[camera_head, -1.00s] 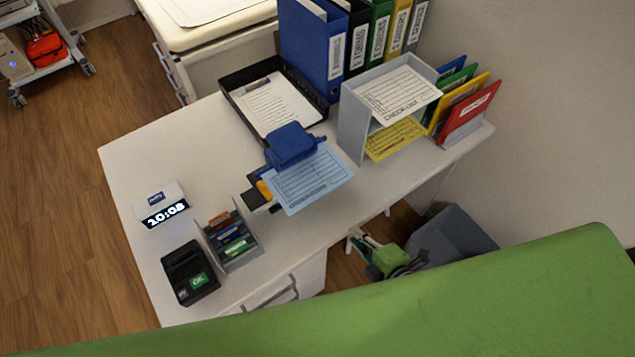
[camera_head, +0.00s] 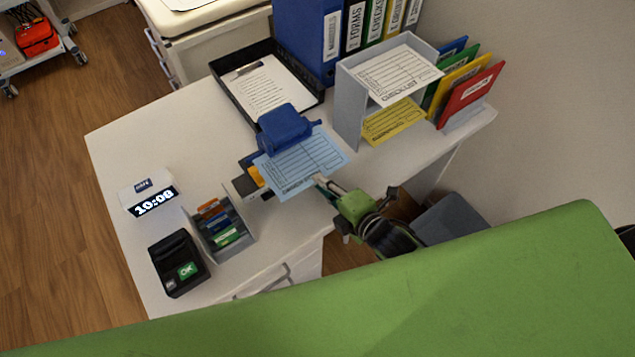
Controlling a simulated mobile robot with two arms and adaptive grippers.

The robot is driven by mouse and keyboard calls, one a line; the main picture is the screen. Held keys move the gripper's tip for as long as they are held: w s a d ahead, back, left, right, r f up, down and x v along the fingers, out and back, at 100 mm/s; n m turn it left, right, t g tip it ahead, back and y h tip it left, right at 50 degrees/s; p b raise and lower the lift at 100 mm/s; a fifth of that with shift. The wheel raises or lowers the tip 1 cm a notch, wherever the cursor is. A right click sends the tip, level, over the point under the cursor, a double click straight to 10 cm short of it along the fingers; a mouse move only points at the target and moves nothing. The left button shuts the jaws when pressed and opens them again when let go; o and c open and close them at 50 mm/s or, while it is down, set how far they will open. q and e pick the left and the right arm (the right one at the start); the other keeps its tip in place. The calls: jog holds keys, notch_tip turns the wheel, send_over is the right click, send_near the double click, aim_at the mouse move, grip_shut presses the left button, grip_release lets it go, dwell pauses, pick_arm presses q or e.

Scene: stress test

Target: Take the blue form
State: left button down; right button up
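The blue form (camera_head: 312,162) is a light blue printed sheet. Its far left part lies at a blue hole punch (camera_head: 284,130) on the desk, and its near right corner reaches toward the desk's front edge. My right gripper (camera_head: 319,181), with a green body, comes from the lower right. Its fingertips are at the form's near right edge. I cannot tell whether they touch the sheet or have closed on it. My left gripper is not in view.
A grey two-level tray (camera_head: 350,112) with white and yellow forms stands to the right. A black tray (camera_head: 230,97) with a clipboard lies behind. The desk's left middle is clear.

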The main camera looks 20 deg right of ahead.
jog(key=shift+x, duration=0.85)
grip_shut()
jog(key=shift+r+p, duration=0.2)
jog(key=shift+p, duration=0.15)
jog(key=shift+s+f, duration=0.1)
